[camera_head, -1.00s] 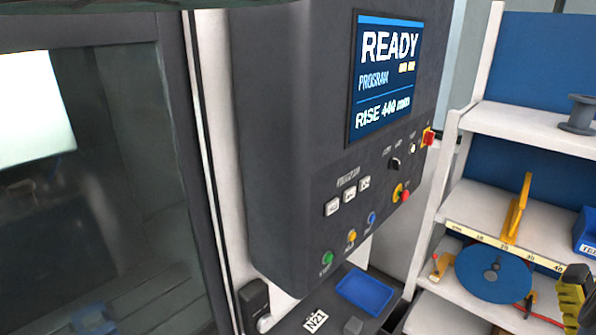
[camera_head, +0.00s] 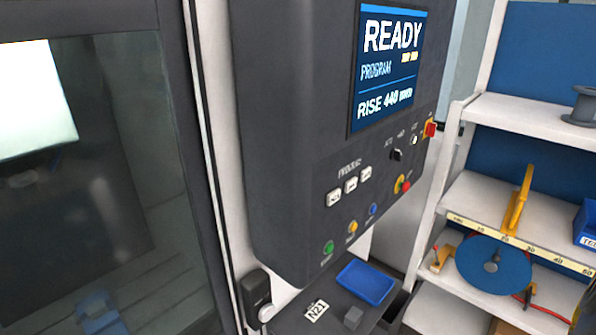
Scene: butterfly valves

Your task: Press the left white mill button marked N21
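Three white buttons sit in a slanted row on the dark control panel (camera_head: 290,130) of the machine, below its screen. The left white button (camera_head: 333,198) is lowest in the row, with the middle one (camera_head: 350,186) and the right one (camera_head: 366,174) beside it. Their small markings are too blurred to read. A white tag marked N21 (camera_head: 316,310) lies on the dark ledge under the panel, apart from the buttons. My gripper is not in view.
The screen (camera_head: 388,65) reads READY. Green (camera_head: 328,248), yellow (camera_head: 352,228) and blue (camera_head: 373,210) buttons sit below the white ones; a red knob (camera_head: 405,186) is to the right. A blue tray (camera_head: 365,283) lies on the ledge. White shelves (camera_head: 530,120) stand at right.

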